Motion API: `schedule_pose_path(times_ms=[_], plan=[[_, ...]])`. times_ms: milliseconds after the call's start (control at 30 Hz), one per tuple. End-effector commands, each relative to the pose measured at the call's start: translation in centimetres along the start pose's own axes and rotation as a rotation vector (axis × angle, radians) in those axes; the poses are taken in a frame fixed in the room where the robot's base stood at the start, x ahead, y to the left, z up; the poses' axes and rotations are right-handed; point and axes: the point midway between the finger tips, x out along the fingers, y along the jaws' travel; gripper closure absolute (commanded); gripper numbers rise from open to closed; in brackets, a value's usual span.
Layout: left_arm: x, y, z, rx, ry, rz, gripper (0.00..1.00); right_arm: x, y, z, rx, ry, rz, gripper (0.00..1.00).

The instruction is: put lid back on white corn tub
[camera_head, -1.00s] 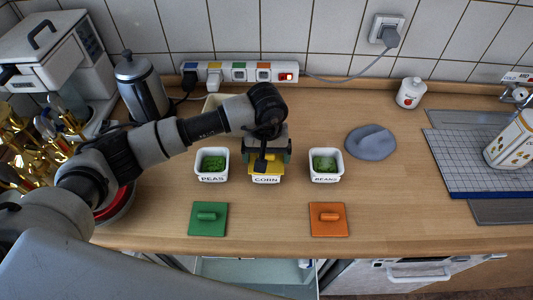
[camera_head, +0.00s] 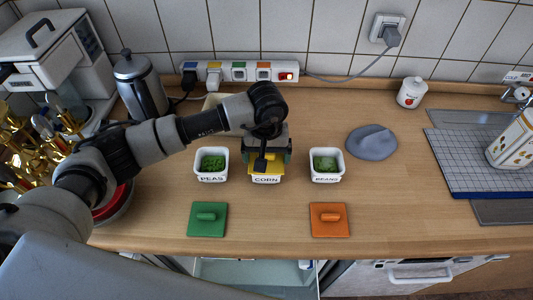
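The white corn tub (camera_head: 266,180), labelled CORN, stands on the wooden counter between two other tubs. A yellow lid (camera_head: 273,169) shows at its top, under my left gripper (camera_head: 266,160). My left gripper points down over the tub. Its wrist hides the lid's handle and the fingertips, so I cannot tell whether it grips the lid or whether the lid is fully seated. My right gripper is not in view.
The open peas tub (camera_head: 211,164) and beans tub (camera_head: 326,165) flank the corn tub closely. A green lid (camera_head: 207,220) and an orange lid (camera_head: 329,220) lie in front. A grey cloth-like object (camera_head: 371,143) lies to the right. A power strip (camera_head: 238,71) runs along the wall.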

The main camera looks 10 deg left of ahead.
Motion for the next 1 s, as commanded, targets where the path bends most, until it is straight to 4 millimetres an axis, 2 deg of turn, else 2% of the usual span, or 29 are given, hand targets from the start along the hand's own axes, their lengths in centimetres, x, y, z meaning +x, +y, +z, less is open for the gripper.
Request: schedule_pose_path(times_ms=[300, 333, 367, 733, 1000], plan=[[0.0, 0.0, 0.0, 0.0, 0.0, 0.0, 0.3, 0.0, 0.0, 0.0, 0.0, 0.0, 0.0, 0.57], [-0.1, 0.0, 0.0, 0.0, 0.0, 0.0, 0.05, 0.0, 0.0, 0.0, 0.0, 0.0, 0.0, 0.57], [0.0, 0.0, 0.0, 0.0, 0.0, 0.0, 0.0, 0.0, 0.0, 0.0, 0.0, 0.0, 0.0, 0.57], [-0.1, 0.0, 0.0, 0.0, 0.0, 0.001, 0.0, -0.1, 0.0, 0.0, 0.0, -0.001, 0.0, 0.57], [-1.7, 0.0, -0.1, -0.001, 0.001, 0.001, 0.0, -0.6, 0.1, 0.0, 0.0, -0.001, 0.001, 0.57]])
